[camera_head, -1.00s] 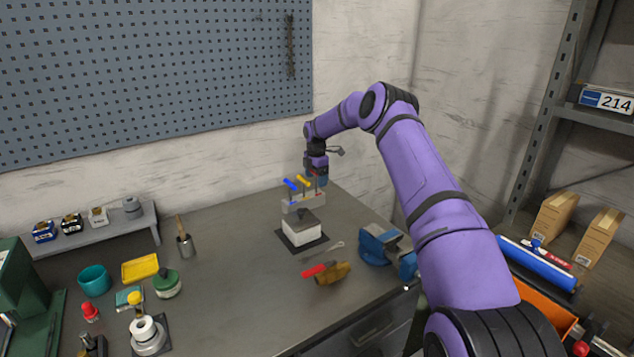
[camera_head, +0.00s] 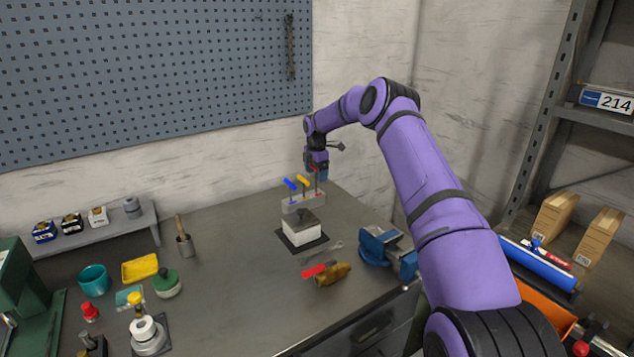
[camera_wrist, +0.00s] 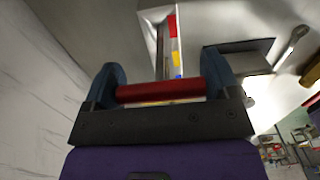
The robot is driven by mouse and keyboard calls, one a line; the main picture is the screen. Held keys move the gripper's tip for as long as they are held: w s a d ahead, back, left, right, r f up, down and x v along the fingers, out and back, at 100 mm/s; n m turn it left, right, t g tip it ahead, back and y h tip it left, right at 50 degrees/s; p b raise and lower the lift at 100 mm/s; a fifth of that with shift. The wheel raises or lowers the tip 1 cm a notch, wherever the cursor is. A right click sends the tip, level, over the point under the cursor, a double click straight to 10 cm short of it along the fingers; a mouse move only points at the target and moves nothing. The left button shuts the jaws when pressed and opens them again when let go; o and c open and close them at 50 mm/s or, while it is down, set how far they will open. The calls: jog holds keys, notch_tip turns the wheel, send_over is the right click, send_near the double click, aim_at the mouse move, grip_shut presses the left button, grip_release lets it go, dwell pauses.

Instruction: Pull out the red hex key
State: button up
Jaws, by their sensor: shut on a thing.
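The red hex key (camera_wrist: 160,90) has its red handle crosswise between the blue fingertips of my gripper (camera_wrist: 168,84), which is shut on it. In the head view my gripper (camera_head: 316,171) is above the right end of a pale holder block (camera_head: 302,202). The red key's thin shank hangs down toward the block; I cannot tell whether its tip is still inside. A blue-handled key (camera_head: 290,184) and a yellow-handled key (camera_head: 303,181) stand upright in the block, left of the red one. The block (camera_wrist: 155,15) shows coloured marks in the wrist view.
The wall is close behind the arm. The middle of the bench is clear.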

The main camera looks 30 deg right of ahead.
jog(key=shift+r, duration=2.2)
